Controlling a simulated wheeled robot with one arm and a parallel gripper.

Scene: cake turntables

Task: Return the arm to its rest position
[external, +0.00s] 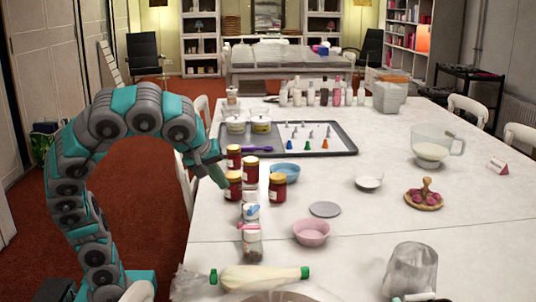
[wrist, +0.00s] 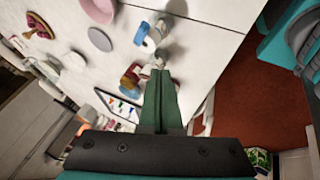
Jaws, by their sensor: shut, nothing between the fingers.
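My teal and grey arm (external: 125,112) stands at the left side of the long white table and arches over toward its left edge. My gripper (external: 218,174) points down near that edge, beside the red jars (external: 233,186). In the wrist view my gripper's green fingers (wrist: 160,75) lie together with nothing between them. Whether the fingertips touch a jar cannot be told.
A dark tray (external: 340,150) with piping tips lies behind the jars. Red carpet (external: 150,205) lies open between table and arm.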

